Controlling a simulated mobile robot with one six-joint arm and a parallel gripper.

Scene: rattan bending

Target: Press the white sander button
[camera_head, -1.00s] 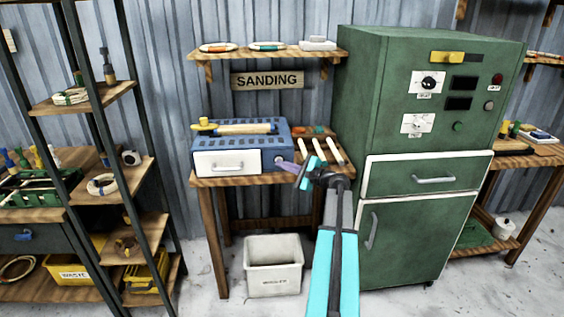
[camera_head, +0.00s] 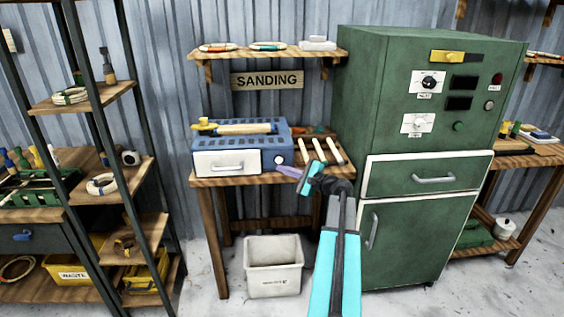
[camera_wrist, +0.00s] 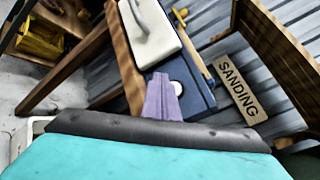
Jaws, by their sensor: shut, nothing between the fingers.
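The sander (camera_head: 283,142) is a blue box with a white drawer front on the wooden table under the SANDING sign. Its round white button (camera_head: 279,160) is on the front face, right of the drawer. My gripper (camera_head: 280,169) has purple fingers that are shut and empty. In the head view the fingertips are just below the button. In the wrist view the button (camera_wrist: 177,87) shows partly behind the fingers (camera_wrist: 162,80), close to their tips. Whether the fingertips touch the sander cannot be told.
Several pale-handled tools (camera_head: 321,152) lie on the table (camera_head: 235,179) right of the sander. A white bin (camera_head: 274,268) stands on the floor below. A tall green cabinet (camera_head: 395,90) stands close on the right, and a shelf rack (camera_head: 92,97) on the left.

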